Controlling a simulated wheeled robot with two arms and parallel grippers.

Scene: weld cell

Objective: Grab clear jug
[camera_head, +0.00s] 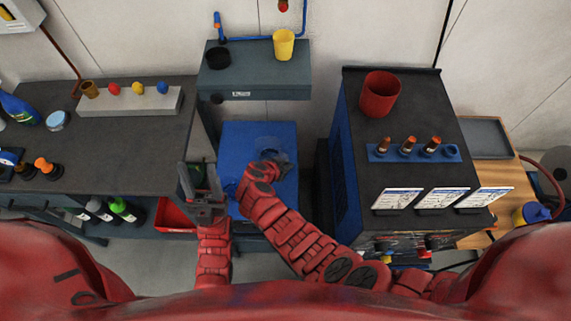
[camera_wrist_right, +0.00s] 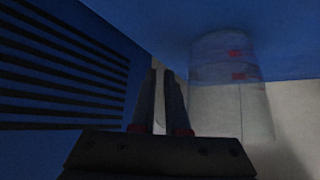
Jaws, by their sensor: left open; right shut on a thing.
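The clear jug (camera_head: 266,143) is see-through and stands on the blue top (camera_head: 252,132) of a cabinet in the middle of the head view. In the right wrist view the jug (camera_wrist_right: 230,88) shows as a pale cylinder with red marks, just right of the fingers. My right gripper (camera_head: 278,159) reaches the jug's near side. Its fingers (camera_wrist_right: 167,100) are close together and shut on the jug at its side; the exact contact is dark and partly hidden. My left gripper (camera_head: 199,178) is open and empty, left of the blue cabinet.
A shelf with a yellow cup (camera_head: 284,44) and a black cup (camera_head: 217,58) hangs behind the blue cabinet. A tall dark cabinet with a red cup (camera_head: 380,94) stands close on the right. A dark workbench (camera_head: 110,145) is on the left, with a red bin (camera_head: 174,216) below.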

